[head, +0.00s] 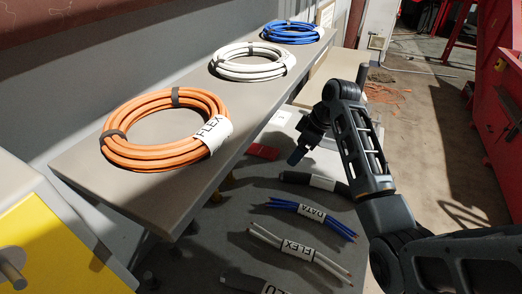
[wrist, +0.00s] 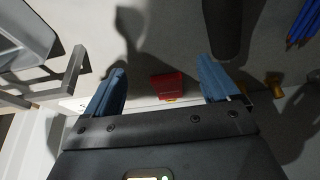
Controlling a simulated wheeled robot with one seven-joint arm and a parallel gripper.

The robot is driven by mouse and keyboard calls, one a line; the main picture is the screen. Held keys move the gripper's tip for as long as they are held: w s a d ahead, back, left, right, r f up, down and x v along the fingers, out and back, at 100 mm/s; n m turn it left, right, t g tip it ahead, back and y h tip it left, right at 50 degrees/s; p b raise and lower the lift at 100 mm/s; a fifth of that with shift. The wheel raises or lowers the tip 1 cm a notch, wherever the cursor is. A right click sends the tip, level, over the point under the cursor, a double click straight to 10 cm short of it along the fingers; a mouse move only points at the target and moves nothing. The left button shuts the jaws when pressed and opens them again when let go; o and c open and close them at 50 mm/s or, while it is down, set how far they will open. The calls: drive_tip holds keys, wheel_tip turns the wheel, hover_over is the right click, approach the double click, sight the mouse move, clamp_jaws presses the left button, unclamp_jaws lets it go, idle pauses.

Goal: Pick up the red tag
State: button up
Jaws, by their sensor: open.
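The red tag (wrist: 167,86) lies flat on the grey surface in the wrist view, between my gripper's two blue fingers and a little beyond them. My gripper (wrist: 163,88) is open and empty, with clear space between each finger and the tag. In the head view my gripper (head: 297,156) hangs over the lower grey table, its fingers pointing down. A red piece (head: 262,151) shows there to the left of the gripper, close to the shelf edge. I cannot tell the height of the fingers above the surface.
A shelf (head: 75,170) overhangs the table at left, holding an orange coil (head: 150,158), a white coil (head: 240,74) and a blue coil (head: 290,26). On the lower table lie a dark cable piece (head: 345,188), a blue DATA bundle (head: 340,224) and a white FLEX bundle (head: 325,264).

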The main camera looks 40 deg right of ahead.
drive_tip(key=p, duration=0.1)
approach(259, 149)
drive_tip(key=f, duration=0.1)
drive_tip(key=s+f, duration=0.1)
drive_tip(key=f, duration=0.1)
drive_tip(key=shift+s+d+f, duration=0.2)
drive_tip(key=shift+s+f, duration=0.05)
drive_tip(key=shift+f, duration=0.15)
drive_tip(key=shift+w+a+p, duration=0.15)
drive_tip(key=shift+w+a, duration=0.05)
drive_tip(key=shift+w, duration=0.4)
drive_tip(key=shift+w+a+p, duration=0.15)
drive_tip(key=shift+w+a, duration=0.1)
drive_tip(key=shift+w, duration=0.35)
drive_tip(key=shift+x, duration=1.1)
drive_tip(key=shift+w+a+f, duration=0.15)
drive_tip(key=shift+w+f, duration=0.2)
drive_tip(key=shift+f, duration=0.1)
drive_tip(key=shift+c, duration=0.3)
drive_tip(key=c, duration=1.1)
